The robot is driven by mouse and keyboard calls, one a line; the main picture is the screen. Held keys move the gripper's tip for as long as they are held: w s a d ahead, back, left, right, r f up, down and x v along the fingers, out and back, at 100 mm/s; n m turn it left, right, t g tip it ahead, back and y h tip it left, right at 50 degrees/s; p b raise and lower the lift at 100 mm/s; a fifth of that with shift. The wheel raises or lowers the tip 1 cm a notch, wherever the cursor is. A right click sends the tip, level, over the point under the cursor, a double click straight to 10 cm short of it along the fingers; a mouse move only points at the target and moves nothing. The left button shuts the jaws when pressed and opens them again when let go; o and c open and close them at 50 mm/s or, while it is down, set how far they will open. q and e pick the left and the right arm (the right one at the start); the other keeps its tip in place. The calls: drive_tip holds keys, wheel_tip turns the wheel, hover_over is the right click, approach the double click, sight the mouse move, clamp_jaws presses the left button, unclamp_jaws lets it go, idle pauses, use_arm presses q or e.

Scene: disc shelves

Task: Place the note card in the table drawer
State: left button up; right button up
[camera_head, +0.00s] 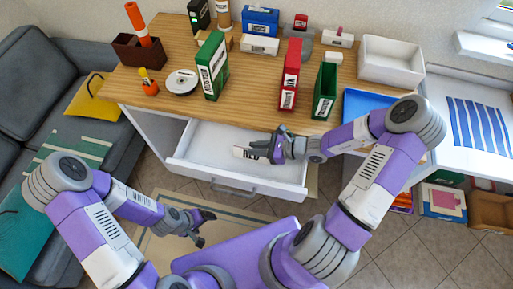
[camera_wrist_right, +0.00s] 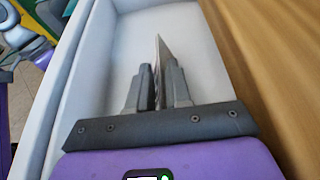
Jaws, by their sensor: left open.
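The note card (camera_head: 248,152), white with dark print, is inside the open white table drawer (camera_head: 200,168) or just over it; I cannot tell whether it touches the floor of the drawer. My right gripper (camera_head: 272,149) reaches in from the right and is shut on the card's right end. In the right wrist view the card (camera_wrist_right: 162,58) shows as a thin edge-on sheet between the fingers of the right gripper (camera_wrist_right: 160,82), with the drawer's white inside (camera_wrist_right: 122,50) around it. My left gripper (camera_head: 203,227) is open and empty, below and in front of the drawer.
The wooden tabletop (camera_head: 160,60) above holds a green binder (camera_head: 213,66), a red binder (camera_head: 290,75), a dark green file box (camera_head: 325,92), a blue tray (camera_head: 365,103) and a white bin (camera_head: 391,60). A grey sofa (camera_head: 55,75) stands left. The drawer's left part is clear.

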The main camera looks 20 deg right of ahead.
drive_tip(key=o, duration=0.3)
drive_tip(key=p+v, duration=0.3)
drive_tip(key=v, duration=0.9)
drive_tip(key=shift+s+p, duration=0.1)
drive_tip(key=shift+p, duration=0.3)
